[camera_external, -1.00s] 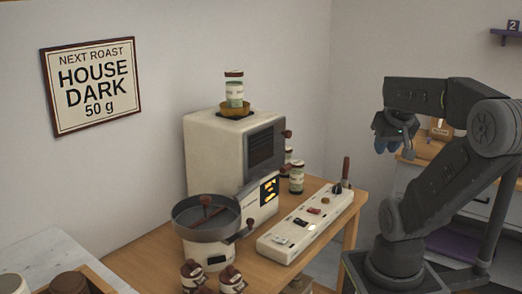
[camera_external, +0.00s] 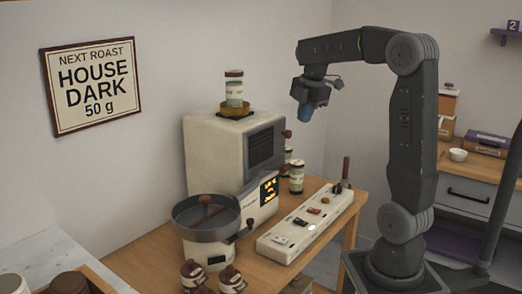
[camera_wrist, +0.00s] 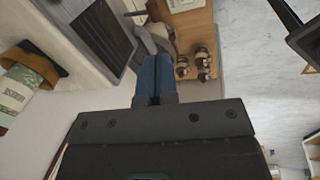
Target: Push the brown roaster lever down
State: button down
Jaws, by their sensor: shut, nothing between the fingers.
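A tall lever with a brown handle (camera_external: 346,169) stands upright at the far right end of the cream control panel (camera_external: 284,245). The cream roaster (camera_external: 212,150) has a brown knob (camera_external: 287,134) on its right side and a small brown-tipped handle (camera_external: 249,223) by the round cooling pan (camera_external: 190,213). I cannot tell for sure which of these is the roaster lever. My gripper (camera_external: 304,115) is shut and empty, pointing down in the air above and right of the roaster. Its blue fingers (camera_wrist: 153,80) are together in the wrist view. The upright lever is not visible there.
A green-labelled jar (camera_external: 234,92) sits in a brass dish on top of the roaster. More jars (camera_external: 296,178) stand between roaster and panel, and several brown-lidded jars (camera_external: 231,279) at the table's front. The air around my gripper is clear.

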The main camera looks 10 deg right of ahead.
aim_at(287, 166)
jog(key=shift+w+a+f+n, duration=0.15)
jog(key=shift+w+a+n, duration=0.1)
jog(key=shift+a+n, duration=0.25)
jog(key=shift+w+a+f+n, duration=0.1)
jog(key=shift+w+a+n, duration=0.1)
jog(key=shift+a+n, duration=0.3)
jog(key=x, duration=1.4)
jog(key=shift+s, duration=0.15)
jog(key=shift+d+f, duration=0.1)
notch_tip(287, 166, down, 6)
jog(key=s+d+t+y, duration=0.1)
jog(key=y, duration=0.1)
jog(key=shift+s+d+t, duration=0.2)
jog(key=shift+t, duration=0.2)
jog(key=shift+r, duration=0.25)
